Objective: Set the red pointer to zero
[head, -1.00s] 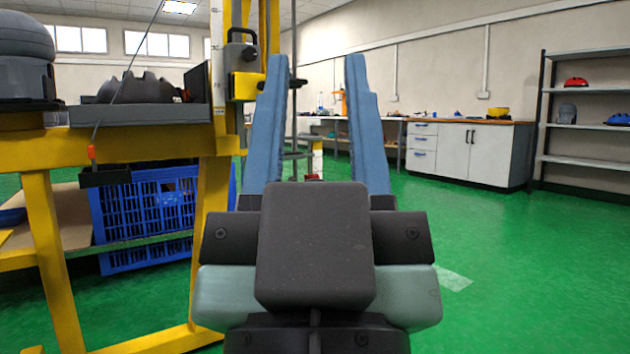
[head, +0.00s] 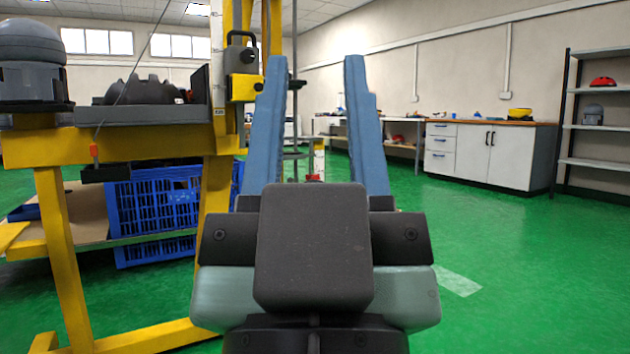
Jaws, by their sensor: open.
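My gripper (head: 315,120) is in the middle of the head view, its two blue fingers wide apart with nothing between them. The yellow drop tower (head: 222,150) stands to the left of the fingers. A dark carriage with a handle (head: 241,58) and a yellow block (head: 244,88) sit on its upright. A small red spot (head: 258,87) shows on that block, close to the left finger. I cannot tell whether it is the red pointer. A pale strip with marks runs up the upright; its numbers are too small to read. My gripper hides part of the tower's right side.
A grey helmet (head: 31,62) and a dark rugged block (head: 145,91) stand on the tower's table. A red tag (head: 94,151) hangs on a cable. A blue crate (head: 155,213) sits below. Green floor (head: 530,270) is free at right, before a white cabinet (head: 492,154) and shelf.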

